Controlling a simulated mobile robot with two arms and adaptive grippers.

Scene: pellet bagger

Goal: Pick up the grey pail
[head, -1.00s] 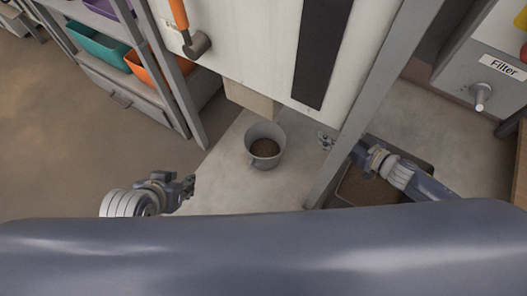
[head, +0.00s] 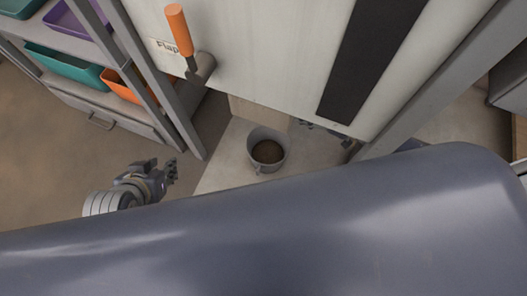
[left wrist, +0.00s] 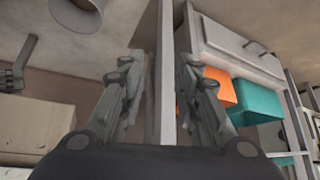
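The grey pail (head: 278,165) stands upright on the pale floor slab below the machine's chute, with brown material inside. It also shows in the left wrist view, cut off at the top edge (left wrist: 76,14). My left gripper (head: 172,170) is left of the pail, apart from it. Its two fingers are spread and empty in the left wrist view (left wrist: 160,72).
The machine front (head: 260,55) with an orange-handled flap lever (head: 180,30) overhangs the pail. A grey post (head: 440,80) stands on the right. A shelf rack with teal (head: 65,68) and orange (head: 125,88) bins stands on the left. Brown floor at left is clear.

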